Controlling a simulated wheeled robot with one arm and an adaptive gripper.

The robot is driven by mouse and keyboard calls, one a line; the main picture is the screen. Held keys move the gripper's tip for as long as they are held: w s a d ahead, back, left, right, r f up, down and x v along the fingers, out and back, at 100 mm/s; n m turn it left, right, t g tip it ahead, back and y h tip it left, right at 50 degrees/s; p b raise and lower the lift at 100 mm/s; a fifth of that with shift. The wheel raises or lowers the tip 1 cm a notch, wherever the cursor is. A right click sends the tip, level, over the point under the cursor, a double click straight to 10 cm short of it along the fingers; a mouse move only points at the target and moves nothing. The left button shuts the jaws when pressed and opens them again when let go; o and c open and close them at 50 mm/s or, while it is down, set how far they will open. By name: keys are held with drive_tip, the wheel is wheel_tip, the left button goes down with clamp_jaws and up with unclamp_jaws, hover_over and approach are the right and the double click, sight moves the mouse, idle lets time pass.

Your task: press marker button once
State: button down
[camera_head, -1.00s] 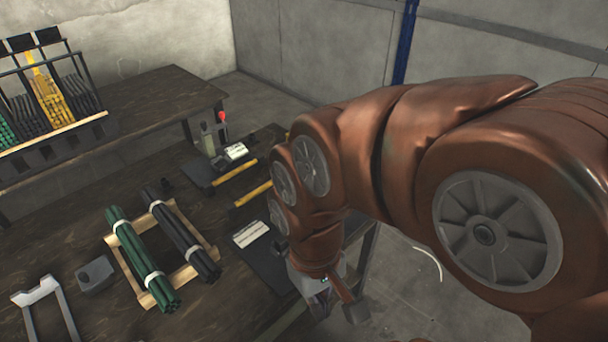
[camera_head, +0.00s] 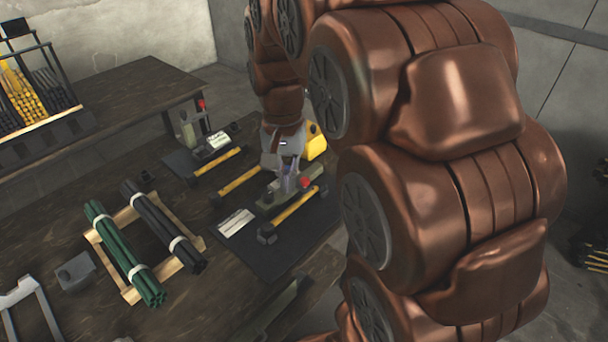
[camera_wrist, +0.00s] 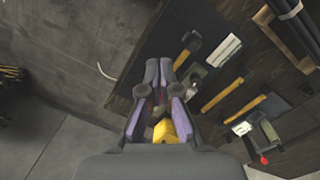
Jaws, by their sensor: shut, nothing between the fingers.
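My gripper (camera_head: 287,186) is shut and empty, pointing down over the near press (camera_head: 270,197) on a dark mat. A red knob (camera_head: 305,183) of this press shows just right of the fingertips. I cannot tell whether the fingers touch the press. In the wrist view my gripper (camera_wrist: 158,72) covers part of the press, and a yellow part (camera_wrist: 165,132) shows between the fingers. A second press (camera_head: 186,132) with a red knob (camera_head: 202,104) stands farther back; its red knob also shows in the wrist view (camera_wrist: 264,159). No part is clearly labelled as the marker button.
Yellow-handled hammers (camera_head: 295,206) (camera_head: 239,180) (camera_head: 218,161) and white cards (camera_head: 236,222) (camera_head: 218,140) lie around the presses. A wooden frame (camera_head: 130,294) holds green and dark rod bundles. A yellow object (camera_head: 316,142) is behind my gripper. Another bench (camera_head: 135,95) stands behind.

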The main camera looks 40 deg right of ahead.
drive_tip(key=w+d+m+b, duration=0.1)
drive_tip(key=w+d+m, duration=0.6)
drive_tip(key=w+d, duration=0.5)
drive_tip(key=shift+w+d+t+b, duration=0.15)
drive_tip(key=shift+d+t+b, duration=0.2)
drive_tip(key=shift+d+t, duration=0.05)
drive_tip(key=shift+f, duration=0.1)
drive_tip(key=p, duration=0.3)
approach(305, 180)
wheel_tip(305, 180, down, 5)
drive_tip(key=shift+a+f, duration=0.1)
drive_tip(key=shift+a, duration=0.05)
drive_tip(key=shift+w+f, duration=0.1)
drive_tip(key=shift+f, duration=0.9)
